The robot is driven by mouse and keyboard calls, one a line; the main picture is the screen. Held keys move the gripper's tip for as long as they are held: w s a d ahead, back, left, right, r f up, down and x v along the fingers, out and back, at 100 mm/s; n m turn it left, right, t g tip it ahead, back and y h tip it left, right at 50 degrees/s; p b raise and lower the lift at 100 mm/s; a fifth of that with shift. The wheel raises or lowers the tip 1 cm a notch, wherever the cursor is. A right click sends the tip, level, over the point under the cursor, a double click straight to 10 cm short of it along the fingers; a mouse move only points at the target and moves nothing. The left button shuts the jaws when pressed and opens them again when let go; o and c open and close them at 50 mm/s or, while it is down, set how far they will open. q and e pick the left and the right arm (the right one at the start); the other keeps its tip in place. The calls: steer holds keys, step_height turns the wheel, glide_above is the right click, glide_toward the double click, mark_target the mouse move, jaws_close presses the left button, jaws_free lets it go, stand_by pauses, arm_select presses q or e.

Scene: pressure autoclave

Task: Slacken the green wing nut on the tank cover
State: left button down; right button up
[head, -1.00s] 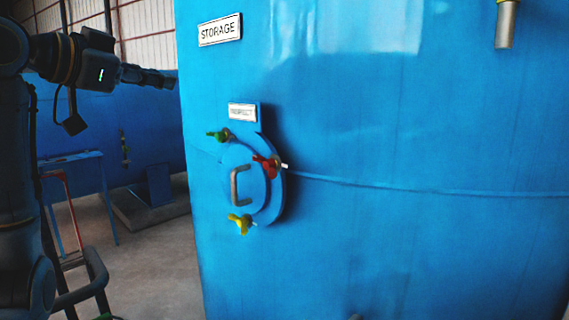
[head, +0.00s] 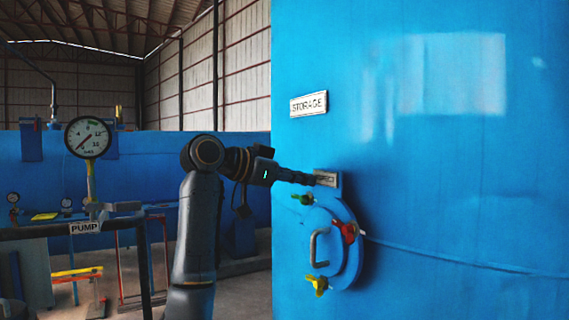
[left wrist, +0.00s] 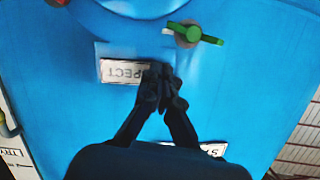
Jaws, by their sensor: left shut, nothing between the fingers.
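The round blue tank cover (head: 345,268) is on the side of the big blue tank, with a grey handle (head: 313,248). The green wing nut (head: 304,199) is at the cover's upper left; it also shows in the left wrist view (left wrist: 195,34), top right of centre. A red wing nut (head: 347,231) and a yellow wing nut (head: 318,284) are on the same cover. My left gripper (head: 312,179) is shut and empty, in front of the label above the cover. In the left wrist view its fingertips (left wrist: 161,80) are apart from the green nut. My right gripper is not in view.
The label plate (head: 328,178) above the cover is partly behind my left fingers. A STORAGE sign (head: 309,103) is higher on the tank. A gauge (head: 88,137) and PUMP sign (head: 85,227) stand at left. The tank face right of the cover is clear.

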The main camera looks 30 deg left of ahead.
mark_target(306, 201)
arm_select(q)
steer(key=f, duration=0.1)
steer(key=a+f, duration=0.1)
steer(key=f, duration=0.1)
steer(key=shift+f, duration=0.1)
steer(key=shift+d, duration=0.1)
steer(key=shift+f+m+y+b, duration=0.3)
steer(key=shift+f+m+b, duration=0.25)
steer(key=shift+f, duration=0.25)
steer(key=shift+s+m+t+y, duration=0.1)
steer(key=shift+m+t+y, duration=0.3)
steer(key=shift+m, duration=0.55)
